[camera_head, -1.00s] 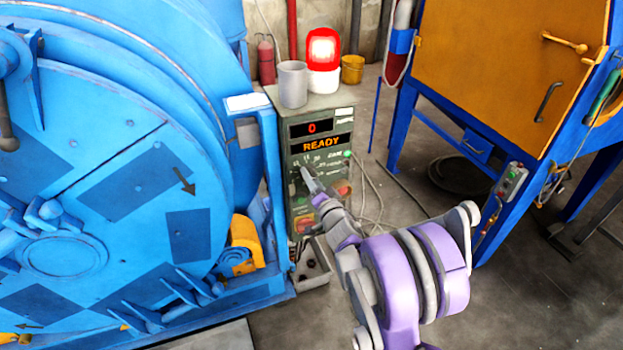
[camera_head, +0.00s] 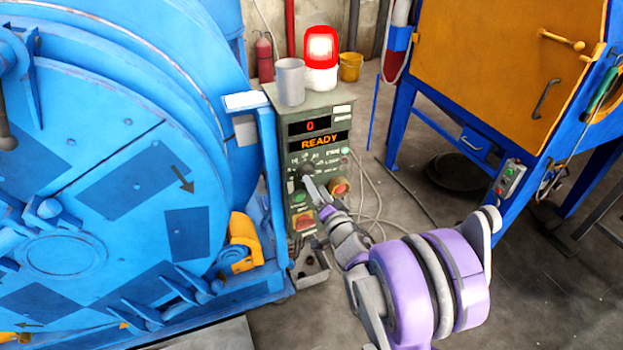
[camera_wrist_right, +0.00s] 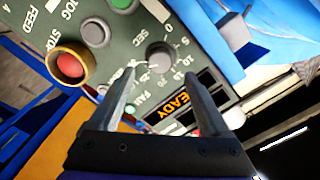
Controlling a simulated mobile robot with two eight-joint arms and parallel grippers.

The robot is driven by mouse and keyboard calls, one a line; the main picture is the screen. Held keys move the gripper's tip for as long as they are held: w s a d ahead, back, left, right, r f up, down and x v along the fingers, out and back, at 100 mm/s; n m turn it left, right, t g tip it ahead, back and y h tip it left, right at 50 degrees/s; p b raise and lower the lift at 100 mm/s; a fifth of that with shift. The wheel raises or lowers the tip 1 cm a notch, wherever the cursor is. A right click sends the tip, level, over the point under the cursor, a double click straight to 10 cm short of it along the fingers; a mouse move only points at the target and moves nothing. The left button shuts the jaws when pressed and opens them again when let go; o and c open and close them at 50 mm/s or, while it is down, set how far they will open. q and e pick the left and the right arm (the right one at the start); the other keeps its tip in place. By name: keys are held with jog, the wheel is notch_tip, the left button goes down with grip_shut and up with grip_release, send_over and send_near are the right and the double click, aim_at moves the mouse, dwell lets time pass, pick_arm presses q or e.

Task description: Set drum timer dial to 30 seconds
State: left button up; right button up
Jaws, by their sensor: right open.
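The drum control panel (camera_head: 333,116) is a green-grey box beside the blue drum. Its display (camera_head: 310,126) reads 0, and READY is lit below it. The dark round timer dial (camera_wrist_right: 160,55) sits in a ring of numbers marked SEC in the wrist view; its exact setting is hard to read. The dial also shows small in the head view (camera_head: 308,169). My right gripper (camera_wrist_right: 162,78) is open and empty, its fingers apart on either side of the dial's near side. In the head view the right gripper (camera_head: 309,182) points at the panel. My left gripper is out of view.
A red stop button (camera_wrist_right: 70,65) and a grey jog button (camera_wrist_right: 96,32) are near the dial. The blue drum (camera_head: 120,150) stands close at the left of the panel. A grey cup (camera_head: 290,82) and a red beacon (camera_head: 321,50) sit on top. Cables lie right of the panel.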

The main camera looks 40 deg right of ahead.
jog(key=v, duration=0.5)
dwell(0.5)
